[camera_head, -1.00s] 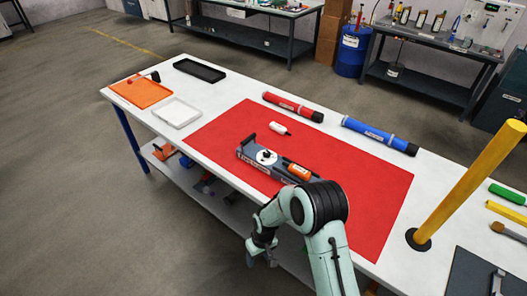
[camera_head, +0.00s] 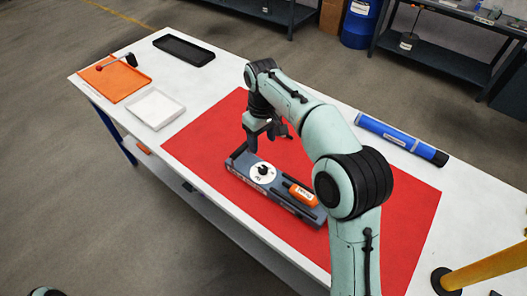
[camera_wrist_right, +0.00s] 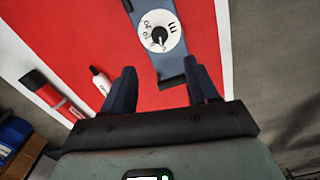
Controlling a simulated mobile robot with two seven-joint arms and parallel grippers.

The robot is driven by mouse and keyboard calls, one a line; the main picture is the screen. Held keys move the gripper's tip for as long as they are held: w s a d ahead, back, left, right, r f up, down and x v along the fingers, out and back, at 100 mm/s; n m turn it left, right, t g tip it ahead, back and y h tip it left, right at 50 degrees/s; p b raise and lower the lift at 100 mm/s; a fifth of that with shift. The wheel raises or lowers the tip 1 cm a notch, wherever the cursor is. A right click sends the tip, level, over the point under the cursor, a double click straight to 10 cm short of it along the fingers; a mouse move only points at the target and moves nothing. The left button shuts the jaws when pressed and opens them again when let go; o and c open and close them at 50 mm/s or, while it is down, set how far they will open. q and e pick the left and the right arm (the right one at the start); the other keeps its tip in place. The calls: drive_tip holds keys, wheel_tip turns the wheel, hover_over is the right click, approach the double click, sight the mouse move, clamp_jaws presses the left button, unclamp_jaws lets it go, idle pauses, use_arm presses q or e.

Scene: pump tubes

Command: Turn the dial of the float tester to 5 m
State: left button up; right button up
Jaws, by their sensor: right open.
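The float tester (camera_head: 290,206) is a long grey-blue block lying on the red mat. Its white dial (camera_head: 262,173) has a dark knob at its centre. An orange cylinder (camera_head: 301,194) lies in its right part. My right gripper (camera_head: 265,138) is above the mat, just behind the dial, pointing down, apart from the tester. In the right wrist view its two fingers (camera_wrist_right: 161,78) are spread and empty, and the dial (camera_wrist_right: 150,28) shows beyond them with printed marks. The knob's exact setting is too small to read. My left gripper is not in view.
A red mat (camera_head: 205,135) covers the middle of the white bench. Orange (camera_head: 118,82), white (camera_head: 157,108) and black (camera_head: 184,50) trays lie at the left. A blue tube (camera_head: 400,139) lies behind my arm. The wrist view shows a white bottle (camera_wrist_right: 101,82) and a red tube (camera_wrist_right: 50,93).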

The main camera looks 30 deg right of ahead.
sight(263, 169)
wheel_tip(263, 169, down, 13)
drive_tip(key=shift+s+r+b, duration=0.1)
drive_tip(key=shift+b, duration=1.05)
drive_tip(key=shift+c, duration=0.2)
drive_tip(key=c, duration=1)
